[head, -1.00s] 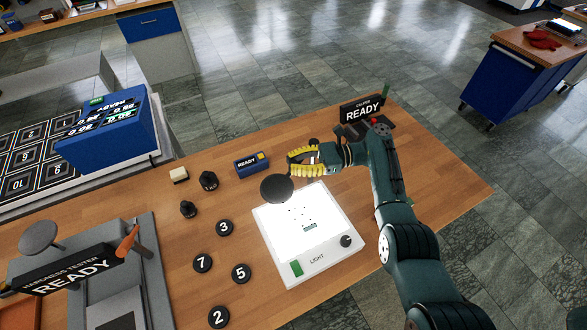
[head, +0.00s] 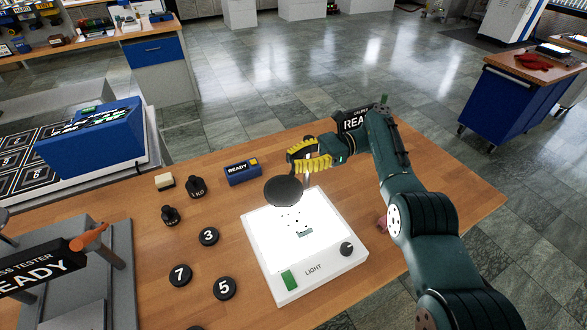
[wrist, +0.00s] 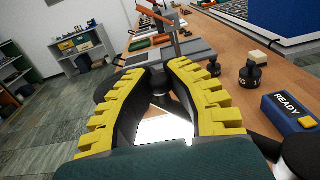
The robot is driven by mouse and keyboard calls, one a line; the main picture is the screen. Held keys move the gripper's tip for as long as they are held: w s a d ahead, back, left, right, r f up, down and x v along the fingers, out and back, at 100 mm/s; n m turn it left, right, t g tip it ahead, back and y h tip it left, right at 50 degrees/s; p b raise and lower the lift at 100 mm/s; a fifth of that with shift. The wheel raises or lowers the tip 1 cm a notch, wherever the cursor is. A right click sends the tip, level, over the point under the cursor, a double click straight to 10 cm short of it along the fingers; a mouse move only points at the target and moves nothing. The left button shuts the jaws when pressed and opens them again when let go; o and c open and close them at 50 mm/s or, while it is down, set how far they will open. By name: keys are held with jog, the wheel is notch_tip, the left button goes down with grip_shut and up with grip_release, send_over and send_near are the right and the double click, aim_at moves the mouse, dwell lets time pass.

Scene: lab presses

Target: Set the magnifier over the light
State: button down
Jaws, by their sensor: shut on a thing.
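The magnifier shows as a dark round disc (head: 283,191) in the head view, at the back edge of the lit panel and overlapping it in the picture. My gripper (head: 304,158), with yellow ribbed fingers, is shut on the magnifier just behind the disc. In the wrist view a dark part (wrist: 157,80) sits between the yellow fingers. The fingers hide much of the magnifier's grip and post. The light (head: 335,267) is a white box with a bright panel, green switch and black knob. Small dark marks show on the panel. I cannot tell the disc's height above it.
Black numbered discs, such as disc 3 (head: 208,236), lie left of the light. Dark weights (head: 196,187), a cream block (head: 165,181) and a blue READY box (head: 242,172) stand behind them. The hardness tester (head: 55,265) stands at the left.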

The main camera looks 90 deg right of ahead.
jog(key=shift+r, duration=0.4)
jog(key=c, duration=1)
grip_release()
jog(key=shift+w, duration=0.1)
jog(key=shift+o, duration=0.4)
jog(key=shift+f, duration=0.2)
notch_tip(320, 180, up, 10)
